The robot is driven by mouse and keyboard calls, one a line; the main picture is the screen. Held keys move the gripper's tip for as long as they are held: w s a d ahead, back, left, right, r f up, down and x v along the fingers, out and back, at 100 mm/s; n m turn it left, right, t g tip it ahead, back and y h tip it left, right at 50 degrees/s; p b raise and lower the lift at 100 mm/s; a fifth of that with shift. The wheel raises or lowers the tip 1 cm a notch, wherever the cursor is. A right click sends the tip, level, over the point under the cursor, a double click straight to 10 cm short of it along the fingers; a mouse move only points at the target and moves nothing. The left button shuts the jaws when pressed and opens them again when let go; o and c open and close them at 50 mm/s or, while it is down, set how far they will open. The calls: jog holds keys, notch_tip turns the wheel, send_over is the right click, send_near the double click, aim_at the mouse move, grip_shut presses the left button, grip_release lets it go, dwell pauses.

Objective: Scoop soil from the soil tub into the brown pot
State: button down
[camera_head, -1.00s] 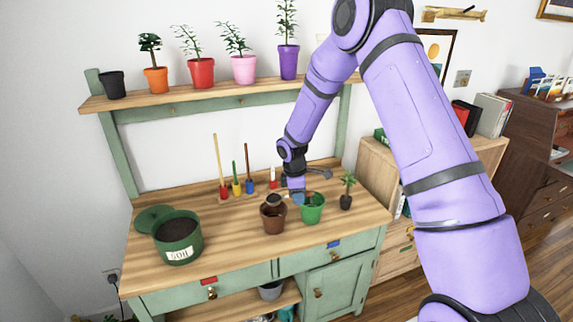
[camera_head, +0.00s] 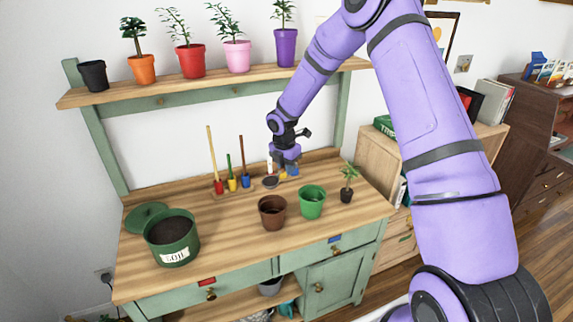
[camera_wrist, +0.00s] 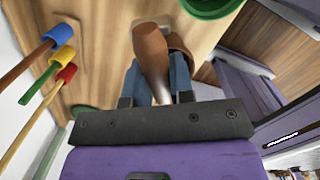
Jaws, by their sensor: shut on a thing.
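The green soil tub (camera_head: 173,252), labelled SOIL and full of dark soil (camera_head: 170,229), stands at the bench's left with its lid (camera_head: 147,215) behind it. The brown pot (camera_head: 272,216) stands upright mid-bench; whether soil lies inside is unclear. My gripper (camera_head: 287,171) is behind the brown pot, shut on a scoop. What the scoop contains is too small to tell.
A green pot (camera_head: 312,204) stands right of the brown pot, with a small potted plant (camera_head: 347,190) beyond. Upright tools (camera_head: 232,184) in red, yellow and blue stand behind. The shelf (camera_head: 190,88) above holds several pots. The bench between tub and brown pot is clear.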

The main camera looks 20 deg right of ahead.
notch_tip(320, 180, down, 5)
jog(key=s+d+m+t+y, duration=0.1)
jog(key=s+m+t+y, duration=0.15)
jog(key=t+y, duration=0.75)
jog(key=shift+w+a+r+n+g+h, duration=0.1)
jog(key=shift+w+r+n+g+h, duration=0.4)
jog(key=shift+g+h, duration=0.8)
jog(key=shift+w+a+r+n+g+h, duration=0.1)
jog(key=shift+r+n+g+h, duration=0.1)
jog(key=shift+r+g+h, duration=0.95)
jog(key=shift+w+a+r+n+g+h, duration=0.1)
jog(key=shift+w+n+g+h, duration=0.2)
jog(key=shift+g+h, duration=1.05)
jog(key=shift+w+a+r+n+g+h, duration=0.1)
jog(key=shift+w+r+n+g+h, duration=0.1)
jog(key=shift+r+g+h, duration=0.4)
jog(key=shift+w+a+r+n+g+h, duration=0.15)
jog(key=shift+r+g+h, duration=0.25)
jog(key=shift+r+g, duration=0.35)
